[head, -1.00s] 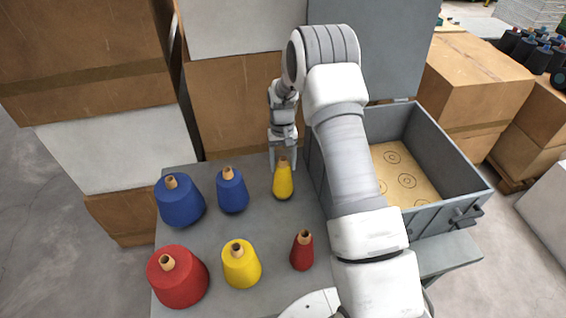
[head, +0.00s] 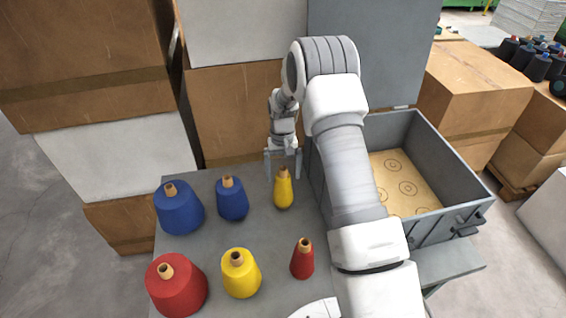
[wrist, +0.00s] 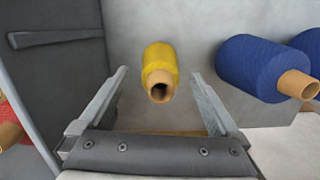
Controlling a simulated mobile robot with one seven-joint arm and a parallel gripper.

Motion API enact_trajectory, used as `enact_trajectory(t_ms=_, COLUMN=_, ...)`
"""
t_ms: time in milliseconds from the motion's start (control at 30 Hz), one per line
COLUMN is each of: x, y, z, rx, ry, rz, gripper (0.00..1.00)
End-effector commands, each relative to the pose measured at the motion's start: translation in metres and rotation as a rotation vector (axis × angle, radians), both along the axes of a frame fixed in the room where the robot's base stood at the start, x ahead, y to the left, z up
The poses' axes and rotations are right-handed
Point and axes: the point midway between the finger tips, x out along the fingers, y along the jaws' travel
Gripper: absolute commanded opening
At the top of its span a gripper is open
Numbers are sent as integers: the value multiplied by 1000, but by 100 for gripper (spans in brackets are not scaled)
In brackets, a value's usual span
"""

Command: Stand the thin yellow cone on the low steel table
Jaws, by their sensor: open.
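The thin yellow cone (head: 284,192) stands upright on a grey tabletop (head: 215,240), near its back edge, with its tan tube tip up. My gripper (head: 283,177) points down at the cone's top, its two fingers apart on either side of the tip. In the wrist view the yellow cone (wrist: 159,58) sits between the open fingers, tip toward the camera; no finger visibly touches it. A wider yellow cone (head: 241,275) stands nearer the front. I cannot tell a separate low steel table from these frames.
Two blue cones (head: 232,200) stand left of the thin yellow cone. A red cone (head: 302,260) and a large red cone (head: 176,288) stand in front. A grey open box (head: 432,232) with ring marks inside is close on the right. Cartons (head: 235,115) stand behind.

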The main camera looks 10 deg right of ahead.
Motion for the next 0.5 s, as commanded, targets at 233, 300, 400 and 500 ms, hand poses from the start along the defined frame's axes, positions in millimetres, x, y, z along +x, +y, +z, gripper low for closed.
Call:
enact_trajectory(t_ms=233, x=6, y=0, z=38, rx=-1, ry=-6, rz=0, gripper=98)
enact_trajectory(t_ms=300, x=8, y=-1, z=55, rx=-1, ry=-6, rz=0, gripper=98)
enact_trajectory(t_ms=400, x=11, y=-1, z=80, rx=-1, ry=-8, rz=0, gripper=98)
enact_trajectory(t_ms=500, x=14, y=-1, z=105, rx=-1, ry=-7, rz=0, gripper=98)
